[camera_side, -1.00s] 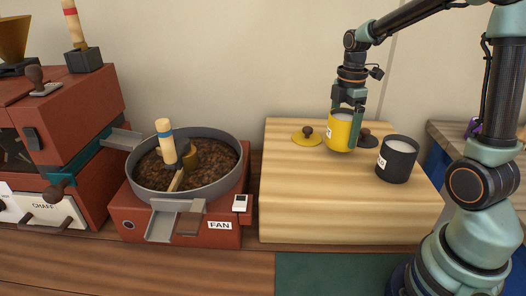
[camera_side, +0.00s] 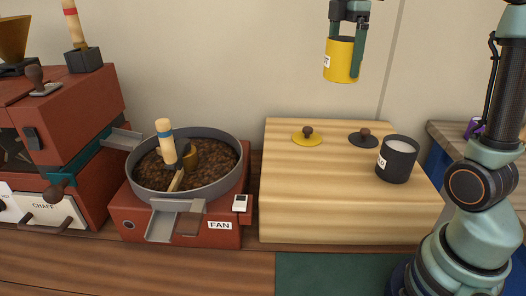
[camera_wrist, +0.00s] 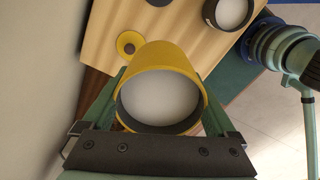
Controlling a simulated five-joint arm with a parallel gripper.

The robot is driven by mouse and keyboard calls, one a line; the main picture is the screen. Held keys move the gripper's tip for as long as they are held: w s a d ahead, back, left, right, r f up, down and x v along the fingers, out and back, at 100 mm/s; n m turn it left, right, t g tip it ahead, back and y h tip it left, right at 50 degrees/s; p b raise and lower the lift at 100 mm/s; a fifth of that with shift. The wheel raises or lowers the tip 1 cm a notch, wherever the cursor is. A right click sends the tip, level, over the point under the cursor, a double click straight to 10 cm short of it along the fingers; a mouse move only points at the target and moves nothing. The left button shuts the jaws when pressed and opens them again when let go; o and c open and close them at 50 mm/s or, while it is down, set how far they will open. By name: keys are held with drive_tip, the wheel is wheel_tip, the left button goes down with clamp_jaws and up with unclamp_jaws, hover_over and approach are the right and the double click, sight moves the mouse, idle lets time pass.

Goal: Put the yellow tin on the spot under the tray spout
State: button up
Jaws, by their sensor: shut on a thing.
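The yellow tin (camera_side: 339,62) is held upright, high above the wooden block (camera_side: 300,205), in the side view. My gripper (camera_side: 346,48) is shut on it, one finger on each side. In the wrist view the tin (camera_wrist: 160,60) shows its open top and pale inside between my fingers. The cooling tray (camera_side: 240,172), round and grey with dark beans, sits on the red fan base at the left. Its spout (camera_side: 162,226) points to the front. The spot under the spout cannot be made out clearly.
A black tin (camera_side: 397,160) stands on the block's right side. A yellow lid (camera_side: 307,137) and a black lid (camera_side: 364,139) lie at its back. A wooden-handled stirrer (camera_side: 167,142) rises from the tray. A red machine (camera_side: 60,120) stands at far left. The block's front is clear.

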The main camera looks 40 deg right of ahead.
drive_tip(key=w+a+f+n, duration=0.1)
drive_tip(key=w+a+f, duration=0.15)
drive_tip(key=a, duration=0.85)
drive_tip(key=w+a+f+n, duration=0.1)
drive_tip(key=w+a+n, duration=0.15)
drive_tip(key=a, duration=0.95)
drive_tip(key=w+a+f+n, duration=0.1)
drive_tip(key=w+a+f, duration=0.15)
drive_tip(key=a, duration=0.85)
drive_tip(key=s+a+f+n, duration=0.1)
drive_tip(key=s+a+f, duration=0.2)
drive_tip(key=a+f, duration=0.45)
drive_tip(key=s+a+f+n, duration=0.1)
drive_tip(key=s+a+f, duration=0.2)
drive_tip(key=a+f, duration=0.45)
drive_tip(key=s+a+f+n, duration=0.1)
drive_tip(key=s+a+f, duration=0.4)
drive_tip(key=s+a+f+n, duration=0.1)
drive_tip(key=s+a+f, duration=0.4)
drive_tip(key=a, duration=0.1)
drive_tip(key=shift+s+f, duration=0.25)
drive_tip(key=shift+f, duration=0.1)
drive_tip(key=w+d, duration=1)
drive_tip(key=shift+w+d+f, duration=0.1)
drive_tip(key=shift+d, duration=0.1)
drive_tip(key=shift+w+d+f, duration=0.35)
drive_tip(key=shift+w+d, duration=0.2)
drive_tip(key=shift+d, duration=0.05)
drive_tip(key=shift+w+d+f, duration=0.35)
drive_tip(key=shift+w+d, duration=0.2)
